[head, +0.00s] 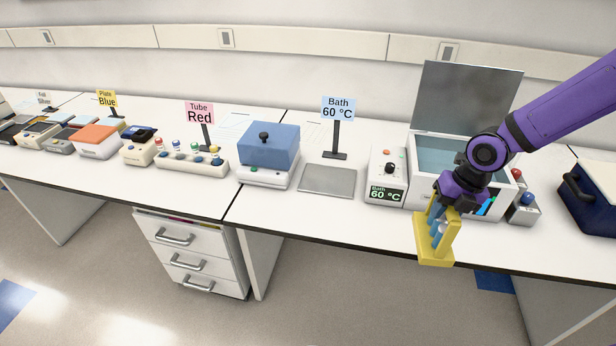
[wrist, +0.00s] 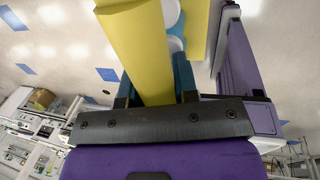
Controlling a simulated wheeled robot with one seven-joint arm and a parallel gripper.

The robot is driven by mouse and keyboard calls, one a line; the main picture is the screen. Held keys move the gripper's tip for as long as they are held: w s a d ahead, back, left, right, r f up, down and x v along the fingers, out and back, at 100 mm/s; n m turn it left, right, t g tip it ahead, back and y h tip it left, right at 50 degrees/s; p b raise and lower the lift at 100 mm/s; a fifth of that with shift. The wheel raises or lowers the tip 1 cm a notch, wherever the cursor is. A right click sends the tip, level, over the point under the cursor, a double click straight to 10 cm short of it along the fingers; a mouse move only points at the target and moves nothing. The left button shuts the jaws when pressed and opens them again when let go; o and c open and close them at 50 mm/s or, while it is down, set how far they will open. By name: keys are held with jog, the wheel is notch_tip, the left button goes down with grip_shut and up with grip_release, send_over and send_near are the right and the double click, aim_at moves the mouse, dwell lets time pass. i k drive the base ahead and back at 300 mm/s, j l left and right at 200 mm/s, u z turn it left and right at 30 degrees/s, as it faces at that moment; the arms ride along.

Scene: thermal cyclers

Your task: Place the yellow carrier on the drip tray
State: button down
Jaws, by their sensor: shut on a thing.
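The yellow carrier (head: 435,249) hangs from my gripper (head: 438,207), in front of the bench edge near the water bath. My gripper is shut on the carrier's upper part. In the wrist view, the yellow carrier (wrist: 140,45) fills the space between the fingers of my gripper (wrist: 155,85), with white and blue parts beside it. The drip tray (head: 328,180), a flat grey plate, lies empty on the bench, left of the bath and apart from the carrier.
The water bath (head: 400,180) with its raised lid (head: 468,95) stands right of the tray. A blue-lidded device (head: 268,148) stands to its left, and a Bath 60 °C sign (head: 338,110) behind it. Bare bench lies in front of the tray.

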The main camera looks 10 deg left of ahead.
aim_at(329, 179)
jog(key=i+j+u, duration=0.15)
jog(key=j+u, duration=0.25)
jog(key=i+j+u, duration=0.1)
jog(key=u, duration=0.25)
jog(key=i+j+u, duration=0.15)
jog(key=i+u, duration=0.25)
jog(key=i+j+z, duration=0.15)
jog(key=z, duration=0.3)
jog(key=i+j+z, duration=0.15)
jog(key=i+z, duration=0.15)
jog(key=z, duration=0.15)
jog(key=i+j+z, duration=0.2)
jog(key=z, duration=0.2)
jog(key=i, duration=0.05)
